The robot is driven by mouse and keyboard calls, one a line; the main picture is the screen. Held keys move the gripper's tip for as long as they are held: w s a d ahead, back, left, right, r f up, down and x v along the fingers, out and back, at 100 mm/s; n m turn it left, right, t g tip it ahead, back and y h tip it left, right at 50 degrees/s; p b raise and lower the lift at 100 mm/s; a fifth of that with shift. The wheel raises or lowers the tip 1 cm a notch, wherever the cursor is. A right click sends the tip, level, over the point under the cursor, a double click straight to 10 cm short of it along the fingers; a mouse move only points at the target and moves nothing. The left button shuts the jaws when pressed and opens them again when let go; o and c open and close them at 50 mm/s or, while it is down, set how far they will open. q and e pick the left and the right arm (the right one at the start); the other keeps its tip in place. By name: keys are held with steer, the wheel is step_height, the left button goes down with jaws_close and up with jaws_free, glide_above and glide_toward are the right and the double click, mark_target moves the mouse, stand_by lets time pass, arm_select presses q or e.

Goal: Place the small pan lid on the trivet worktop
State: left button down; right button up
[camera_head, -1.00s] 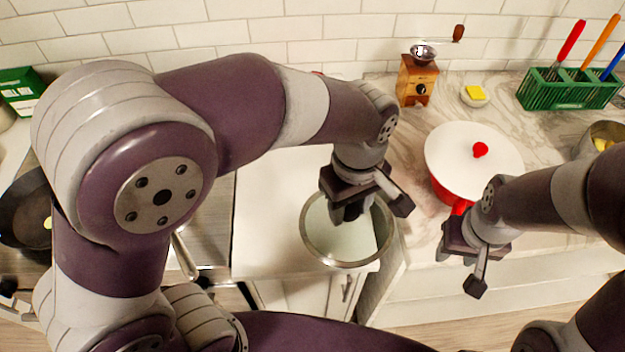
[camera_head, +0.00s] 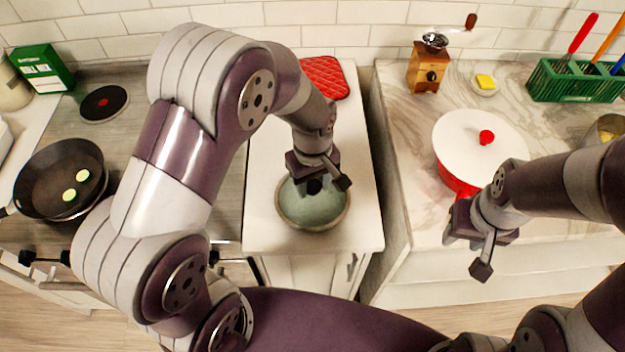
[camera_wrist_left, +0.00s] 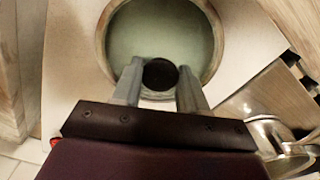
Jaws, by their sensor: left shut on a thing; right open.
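The small pan lid (camera_head: 312,213) is a round, pale green glass disc with a grey-brown rim and a black knob. My left gripper (camera_head: 316,184) is over it, shut on the knob, which shows between the fingers in the left wrist view (camera_wrist_left: 160,74). The lid lies flat over the front part of the white trivet worktop (camera_head: 264,150); I cannot tell whether it touches the surface. A red quilted trivet (camera_head: 325,78) lies at the back of that worktop. My right gripper (camera_head: 467,250) is open and empty in front of the right counter.
Left of the worktop is a stove with a dark frying pan (camera_head: 60,178). On the right marble counter stand a red pot with a white lid (camera_head: 470,140), a coffee grinder (camera_head: 428,66) and a green rack (camera_head: 572,82). A gap separates worktop and counter.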

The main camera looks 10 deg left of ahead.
mark_target(313, 186)
arm_select(q)
steer(key=shift+f, duration=0.1)
steer(key=c, duration=0.6)
jaws_free()
steer(key=shift+s, duration=0.1)
step_height(313, 186, up, 12)
steer(key=s+a+f+m+t, duration=0.1)
steer(key=s+a+f+m, duration=0.4)
steer(key=s+a+m, duration=0.2)
steer(key=shift+s+a+f+m, duration=0.15)
steer(key=shift+s+m, duration=0.25)
steer(key=shift+s, duration=0.35)
